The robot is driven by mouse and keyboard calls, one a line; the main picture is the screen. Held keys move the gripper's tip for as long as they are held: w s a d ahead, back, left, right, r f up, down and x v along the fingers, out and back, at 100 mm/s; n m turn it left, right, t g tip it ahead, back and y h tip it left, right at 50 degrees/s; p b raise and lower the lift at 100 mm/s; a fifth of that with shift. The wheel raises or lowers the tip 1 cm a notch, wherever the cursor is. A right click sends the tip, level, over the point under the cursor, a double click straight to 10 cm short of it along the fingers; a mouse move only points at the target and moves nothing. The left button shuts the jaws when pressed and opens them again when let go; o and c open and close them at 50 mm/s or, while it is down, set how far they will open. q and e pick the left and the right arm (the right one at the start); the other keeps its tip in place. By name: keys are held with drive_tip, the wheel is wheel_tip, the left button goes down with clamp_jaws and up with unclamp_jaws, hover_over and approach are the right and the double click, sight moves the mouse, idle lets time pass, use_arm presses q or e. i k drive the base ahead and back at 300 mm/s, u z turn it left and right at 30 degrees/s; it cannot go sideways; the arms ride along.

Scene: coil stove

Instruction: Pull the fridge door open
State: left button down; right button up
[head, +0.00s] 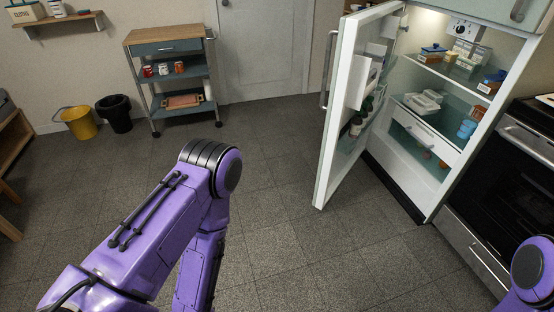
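The fridge (425,192) stands at the right with its interior lit and its shelves in view. Its door (332,120) is swung wide open toward the left, hinged on the fridge's left side. The door's long metal handle (328,70) is on the far left edge of the door, with nothing on it. Bottles and other items sit in the door's inner racks. My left arm is bent in the lower middle, apart from the door, and its gripper is out of frame. Only a piece of my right arm shows at the lower right; its gripper is out of frame.
A stove with an oven (510,170) stands right of the fridge. A wheeled cart (170,75) stands by the back wall, with a yellow bucket (78,123) and a black bin (117,114) to its left. The tiled floor before the fridge door is clear.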

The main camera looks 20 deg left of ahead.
sight(366, 37)
drive_tip(key=z, duration=0.9)
drive_tip(key=i, duration=1.4)
drive_tip(key=u, duration=0.6)
